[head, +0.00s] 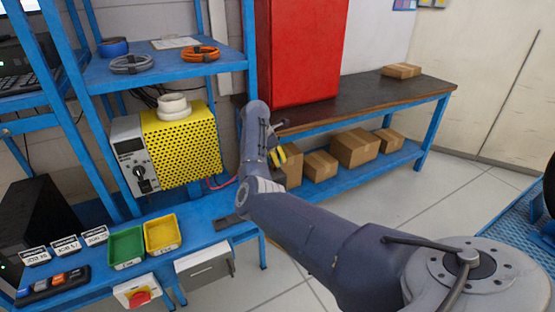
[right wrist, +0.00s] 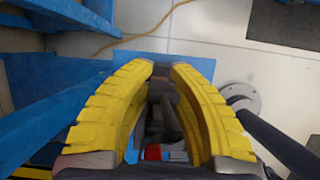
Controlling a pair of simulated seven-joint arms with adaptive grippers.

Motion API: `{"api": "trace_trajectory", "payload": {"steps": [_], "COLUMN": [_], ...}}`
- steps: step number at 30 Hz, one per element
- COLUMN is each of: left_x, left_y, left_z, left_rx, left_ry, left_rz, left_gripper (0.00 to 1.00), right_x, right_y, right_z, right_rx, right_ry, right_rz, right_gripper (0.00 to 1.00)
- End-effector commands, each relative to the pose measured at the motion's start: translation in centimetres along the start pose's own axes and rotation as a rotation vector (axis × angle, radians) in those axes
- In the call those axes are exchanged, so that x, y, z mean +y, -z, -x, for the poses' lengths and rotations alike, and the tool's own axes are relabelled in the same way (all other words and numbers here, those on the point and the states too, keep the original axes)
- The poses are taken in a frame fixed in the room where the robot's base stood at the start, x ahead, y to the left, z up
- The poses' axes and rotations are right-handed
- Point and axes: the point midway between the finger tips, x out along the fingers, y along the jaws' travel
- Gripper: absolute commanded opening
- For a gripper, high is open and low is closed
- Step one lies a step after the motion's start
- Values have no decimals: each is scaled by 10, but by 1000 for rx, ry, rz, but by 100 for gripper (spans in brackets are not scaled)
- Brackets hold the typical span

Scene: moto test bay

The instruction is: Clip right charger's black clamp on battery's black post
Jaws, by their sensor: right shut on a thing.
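My right gripper (head: 281,155) is partly hidden behind my wrist in the head view; only a bit of its yellow fingers shows, in front of the workbench. In the right wrist view its yellow fingers (right wrist: 163,75) curve together and are shut on a dark thing (right wrist: 168,115), which looks like the black clamp. Its shape is mostly hidden between the fingers. A yellow perforated unit (head: 180,148) with a grey dial panel, which looks like a charger, stands on the blue rack, a red cable at its lower right. I cannot make out the battery or its black post. My left gripper is out of view.
Green (head: 126,248) and yellow (head: 162,234) trays sit on the rack's lower shelf. A dark-topped workbench (head: 370,102) with a red cabinet (head: 305,50) stands behind my right arm, cardboard boxes (head: 354,148) underneath.

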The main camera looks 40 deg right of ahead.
Motion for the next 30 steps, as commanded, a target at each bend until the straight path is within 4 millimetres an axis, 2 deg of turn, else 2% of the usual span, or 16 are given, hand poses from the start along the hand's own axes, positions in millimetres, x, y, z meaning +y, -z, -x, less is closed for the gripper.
{"api": "trace_trajectory", "payload": {"steps": [16, 17, 23, 30], "left_x": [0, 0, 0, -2], "left_y": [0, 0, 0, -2], "left_z": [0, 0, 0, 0], "left_rx": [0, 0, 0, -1], "left_ry": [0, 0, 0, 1], "left_rz": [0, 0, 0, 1], "left_gripper": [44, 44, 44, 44], "right_x": [0, 0, 0, 0], "right_y": [3, 3, 3, 3], "right_z": [-9, -9, -8, -8], "right_rx": [-1, -1, -1, 0], "right_ry": [1, 0, 0, 0], "right_rz": [0, 0, 0, 0], "right_gripper": [0, 20, 44, 44]}}
